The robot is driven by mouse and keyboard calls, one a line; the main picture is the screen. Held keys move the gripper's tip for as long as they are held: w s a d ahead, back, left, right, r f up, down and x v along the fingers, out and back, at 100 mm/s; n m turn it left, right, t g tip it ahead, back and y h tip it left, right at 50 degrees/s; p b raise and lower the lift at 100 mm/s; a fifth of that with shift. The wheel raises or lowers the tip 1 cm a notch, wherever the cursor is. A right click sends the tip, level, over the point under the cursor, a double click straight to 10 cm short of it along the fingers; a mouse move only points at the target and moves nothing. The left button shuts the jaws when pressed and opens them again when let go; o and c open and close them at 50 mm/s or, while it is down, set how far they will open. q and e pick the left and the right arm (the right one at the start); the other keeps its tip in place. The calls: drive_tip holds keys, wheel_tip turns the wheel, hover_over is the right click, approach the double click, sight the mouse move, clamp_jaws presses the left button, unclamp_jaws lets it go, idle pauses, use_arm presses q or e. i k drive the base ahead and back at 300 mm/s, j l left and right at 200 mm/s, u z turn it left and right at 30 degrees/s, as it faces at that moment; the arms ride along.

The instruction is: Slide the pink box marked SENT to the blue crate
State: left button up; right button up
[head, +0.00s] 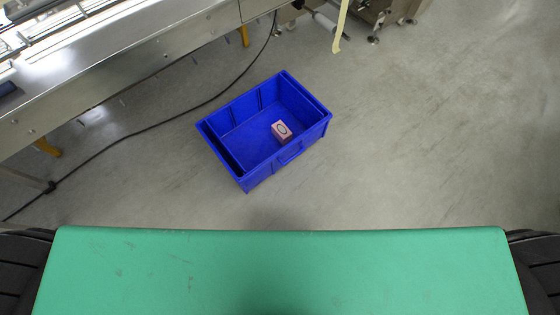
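The blue crate (236,169) stands on the floor beyond the green surface, turned at an angle, with its open top facing up. A small pink box (282,131) with a dark round mark on top is inside the crate, near its right front wall. The marking is too small to read as SENT. Neither of my grippers shows in the head view.
The green surface (280,272) fills the front and is bare. A metal machine (130,75) runs along the upper left, and a black cable (140,131) crosses the floor beside the crate. The grey floor (440,130) at the right is clear.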

sight(282, 132)
drive_tip(key=i+l+u, duration=0.1)
drive_tip(key=u, duration=0.35)
drive_tip(key=l+u, duration=0.25)
drive_tip(key=u, duration=0.2)
drive_tip(key=i+l+u, duration=0.1)
drive_tip(key=l+u, duration=0.15)
drive_tip(key=u, duration=0.2)
drive_tip(key=l+u, duration=0.25)
drive_tip(key=u, duration=0.2)
drive_tip(key=l+u, duration=0.2)
drive_tip(key=u, duration=0.25)
